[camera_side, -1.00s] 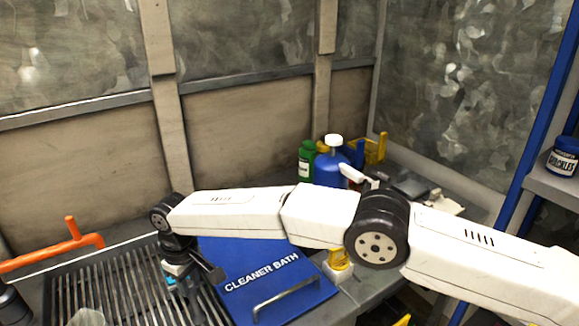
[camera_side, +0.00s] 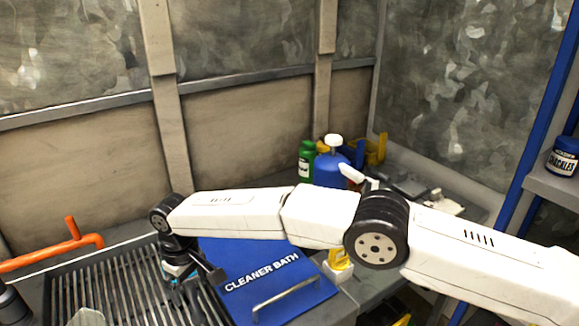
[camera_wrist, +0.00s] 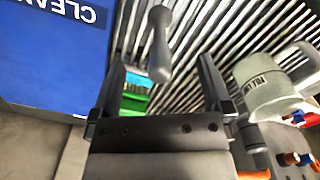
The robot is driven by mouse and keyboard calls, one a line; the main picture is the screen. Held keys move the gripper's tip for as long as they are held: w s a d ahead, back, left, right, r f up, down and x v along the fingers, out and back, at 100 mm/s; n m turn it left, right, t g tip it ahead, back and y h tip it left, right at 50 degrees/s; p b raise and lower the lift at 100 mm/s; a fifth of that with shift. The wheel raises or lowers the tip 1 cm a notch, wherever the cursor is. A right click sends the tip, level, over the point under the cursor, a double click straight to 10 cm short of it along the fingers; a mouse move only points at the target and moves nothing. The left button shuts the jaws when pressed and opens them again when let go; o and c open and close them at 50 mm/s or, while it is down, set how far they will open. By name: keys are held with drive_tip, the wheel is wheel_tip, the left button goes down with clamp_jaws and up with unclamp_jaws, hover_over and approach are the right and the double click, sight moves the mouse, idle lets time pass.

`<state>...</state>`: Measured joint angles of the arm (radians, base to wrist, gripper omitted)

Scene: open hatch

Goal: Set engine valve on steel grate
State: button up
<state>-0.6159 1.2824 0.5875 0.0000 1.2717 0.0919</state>
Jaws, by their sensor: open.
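My gripper (camera_side: 190,280) is low over the steel grate (camera_side: 125,278) at the left in the side view, close to the blue lid's edge. In the wrist view my gripper (camera_wrist: 161,62) is open, with its two dark fingers apart. A grey rod with a rounded, thicker end, which looks like the engine valve (camera_wrist: 159,45), shows between and beyond the fingertips, over the bars of the grate (camera_wrist: 205,22). I see a gap on both sides of it. Whether it rests fully on the bars is hard to tell. I cannot make it out in the side view.
The blue Cleaner Bath lid (camera_side: 265,275) with a metal handle lies right of the grate. An orange pipe (camera_side: 70,245) stands behind the grate. A pale container marked with a fill line (camera_wrist: 268,88) stands near my right finger. Bottles (camera_side: 330,165) stand at the back.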

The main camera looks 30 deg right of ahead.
drive_tip(key=shift+r, duration=0.15)
drive_tip(key=shift+r, duration=3.35)
drive_tip(key=shift+d, duration=0.1)
drive_tip(key=s+d+r+m+t, duration=0.1)
drive_tip(key=s+d+m, duration=0.1)
drive_tip(key=d, duration=0.9)
drive_tip(key=s+d+r+m, duration=0.1)
drive_tip(key=s+d+r, duration=0.1)
drive_tip(key=d, duration=1)
drive_tip(key=s+d+f+m, duration=0.1)
drive_tip(key=s+d+f, duration=0.1)
drive_tip(key=s+d, duration=0.5)
drive_tip(key=s+d+f+m+t, duration=0.1)
drive_tip(key=s+d+f+m, duration=0.1)
drive_tip(key=s+d, duration=0.5)
drive_tip(key=s, duration=0.6)
drive_tip(key=shift+s+d+t, duration=0.15)
drive_tip(key=shift+s+t, duration=0.15)
drive_tip(key=shift+s, duration=0.1)
